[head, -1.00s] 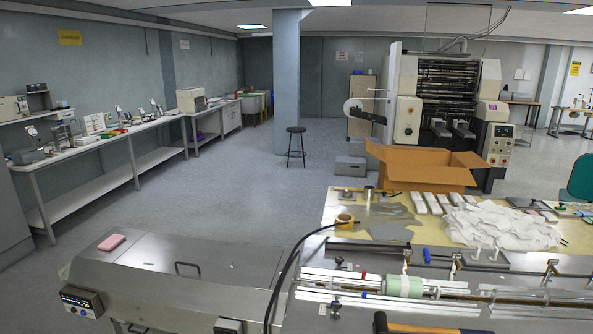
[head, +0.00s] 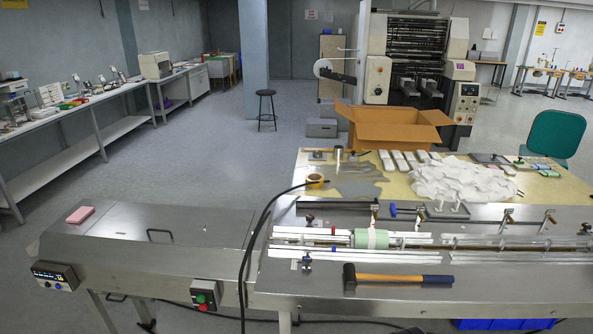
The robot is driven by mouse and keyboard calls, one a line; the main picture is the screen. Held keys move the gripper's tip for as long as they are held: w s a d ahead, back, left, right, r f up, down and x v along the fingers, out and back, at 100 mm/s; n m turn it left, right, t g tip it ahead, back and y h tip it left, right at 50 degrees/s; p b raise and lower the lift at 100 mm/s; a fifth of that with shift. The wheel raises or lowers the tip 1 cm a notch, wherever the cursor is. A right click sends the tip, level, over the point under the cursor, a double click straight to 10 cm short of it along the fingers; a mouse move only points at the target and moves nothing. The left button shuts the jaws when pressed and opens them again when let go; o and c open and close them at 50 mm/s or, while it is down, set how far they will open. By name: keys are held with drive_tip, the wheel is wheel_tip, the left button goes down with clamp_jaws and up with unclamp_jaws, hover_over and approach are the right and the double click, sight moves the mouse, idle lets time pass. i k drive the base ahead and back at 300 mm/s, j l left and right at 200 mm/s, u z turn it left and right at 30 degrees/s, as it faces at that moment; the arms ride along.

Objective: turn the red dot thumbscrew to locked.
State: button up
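A small knob with a reddish top (head: 309,219) stands on the steel machine bed (head: 520,285), behind the clear rails. It may be the red dot thumbscrew, but it is too small to read a dot or its locked state. A dark blue knob (head: 306,260) stands at the front rail, and a blue piece (head: 392,210) is on the rear bar. My gripper is not in view.
A hammer (head: 400,278) lies on the front of the machine bed. A black cable (head: 249,240) arches up at its left. A pink block (head: 80,214) lies on the left steel cover. Behind are white cloths (head: 460,183) and an open cardboard box (head: 395,128). Floor at left is clear.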

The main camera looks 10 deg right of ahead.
sight(309, 217)
drive_tip(key=z, duration=2)
drive_tip(key=u, duration=1.85)
drive_tip(key=i+z, duration=0.15)
drive_tip(key=i, duration=0.6)
drive_tip(key=i+j+z, duration=0.2)
drive_tip(key=i, duration=0.5)
